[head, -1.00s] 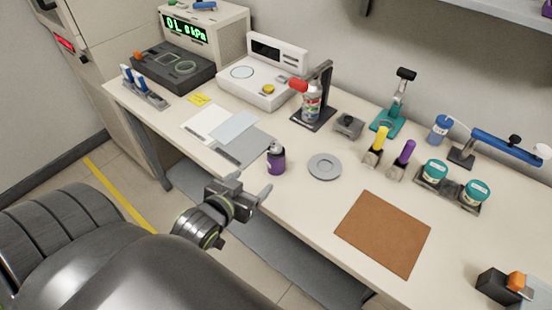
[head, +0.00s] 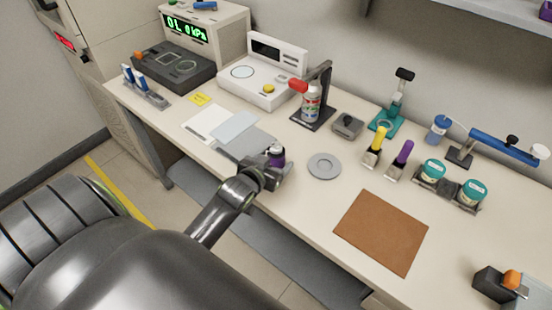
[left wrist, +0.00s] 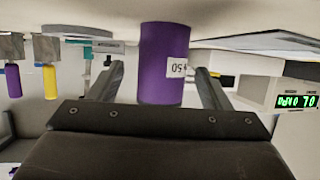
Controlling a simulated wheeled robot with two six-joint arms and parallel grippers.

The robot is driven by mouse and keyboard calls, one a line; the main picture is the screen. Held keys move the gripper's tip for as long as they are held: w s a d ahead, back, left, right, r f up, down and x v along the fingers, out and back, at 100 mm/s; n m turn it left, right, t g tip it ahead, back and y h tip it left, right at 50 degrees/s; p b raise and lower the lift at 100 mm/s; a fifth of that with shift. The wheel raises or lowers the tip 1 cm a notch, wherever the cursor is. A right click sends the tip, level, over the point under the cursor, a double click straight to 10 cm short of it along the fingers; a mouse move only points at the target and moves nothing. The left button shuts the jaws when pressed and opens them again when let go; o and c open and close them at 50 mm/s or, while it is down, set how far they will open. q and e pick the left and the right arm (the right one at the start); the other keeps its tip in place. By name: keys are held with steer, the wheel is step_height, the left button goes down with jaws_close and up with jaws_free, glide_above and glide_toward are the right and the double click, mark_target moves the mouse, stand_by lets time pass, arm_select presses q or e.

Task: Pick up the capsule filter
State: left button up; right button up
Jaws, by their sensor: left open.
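The capsule filter (head: 276,153) is a small purple cylinder with a dark and pale top. It stands near the front edge of the bench, its lower part hidden by my left gripper (head: 273,168) in the head view. In the left wrist view the picture is upside down, and the purple body (left wrist: 160,50) with a white label reading 50 lies between the two fingers of my left gripper (left wrist: 158,78). The fingers are open, one on each side, with a visible gap to the body. My right gripper is in neither view.
A grey disc (head: 324,158) lies to the right of the filter, and a brown mat (head: 382,232) beyond it. A grey sheet (head: 240,146) lies to the left. The bench between these is clear.

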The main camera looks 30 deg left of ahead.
mark_target(279, 155)
arm_select(q)
steer(key=shift+x, duration=1.95)
steer(key=shift+a+r, duration=0.1)
steer(key=shift+r, duration=0.05)
steer(key=c, duration=1.3)
steer(key=shift+w+r, duration=0.1)
steer(key=shift+r, duration=0.05)
steer(key=shift+c, duration=0.7)
